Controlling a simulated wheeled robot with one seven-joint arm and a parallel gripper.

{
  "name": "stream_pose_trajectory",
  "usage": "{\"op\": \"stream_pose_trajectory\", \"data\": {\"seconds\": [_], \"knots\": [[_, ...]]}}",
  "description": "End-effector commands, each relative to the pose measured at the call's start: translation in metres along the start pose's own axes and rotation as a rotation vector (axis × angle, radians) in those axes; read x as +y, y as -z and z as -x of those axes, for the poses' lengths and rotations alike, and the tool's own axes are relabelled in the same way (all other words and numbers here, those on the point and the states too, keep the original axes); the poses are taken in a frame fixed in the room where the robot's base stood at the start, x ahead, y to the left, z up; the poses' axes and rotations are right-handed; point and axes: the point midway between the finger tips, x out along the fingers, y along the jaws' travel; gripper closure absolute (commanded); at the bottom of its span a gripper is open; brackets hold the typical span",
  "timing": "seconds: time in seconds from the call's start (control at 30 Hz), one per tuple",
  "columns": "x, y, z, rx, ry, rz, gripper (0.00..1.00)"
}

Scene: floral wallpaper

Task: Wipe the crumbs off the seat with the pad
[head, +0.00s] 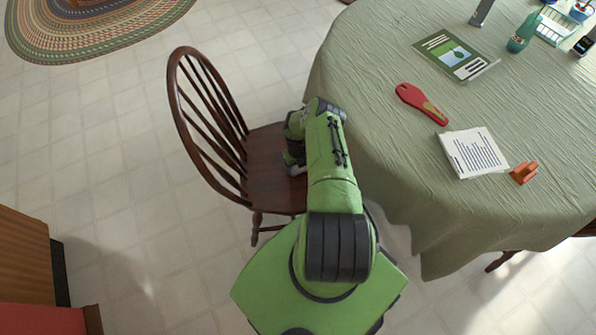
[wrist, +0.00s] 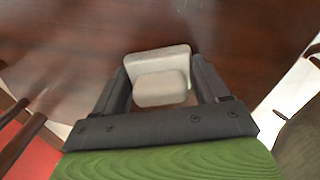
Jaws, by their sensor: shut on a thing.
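The seat (head: 262,185) belongs to a dark brown wooden chair with a spindle back. In the wrist view the glossy seat (wrist: 75,60) fills most of the picture, and I cannot make out crumbs on it. The pad (wrist: 160,75) is a pale grey-white block in the wrist view. My gripper (wrist: 160,90) is shut on the pad, one dark finger on each side, over the seat. I cannot tell whether the pad touches the wood. In the head view my arm hides the pad and the right part of the seat.
The chair back (head: 208,125) rises on the left of the seat. A round table with a green cloth (head: 390,130) stands close on the right, holding a red-handled tool (head: 422,103), a paper (head: 474,152) and an orange object (head: 524,173). Tiled floor (head: 110,160) is open on the left.

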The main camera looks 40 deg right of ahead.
Motion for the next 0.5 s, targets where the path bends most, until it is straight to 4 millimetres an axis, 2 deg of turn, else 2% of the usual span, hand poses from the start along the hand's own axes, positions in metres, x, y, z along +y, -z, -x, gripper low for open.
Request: {"op": "stream_pose_trajectory", "data": {"seconds": [0.3,0.5], "knots": [[-0.009,-0.024,-0.003,-0.003,0.002,0.000,0.65],[-0.012,-0.032,0.001,0.001,0.001,-0.001,0.65]]}}
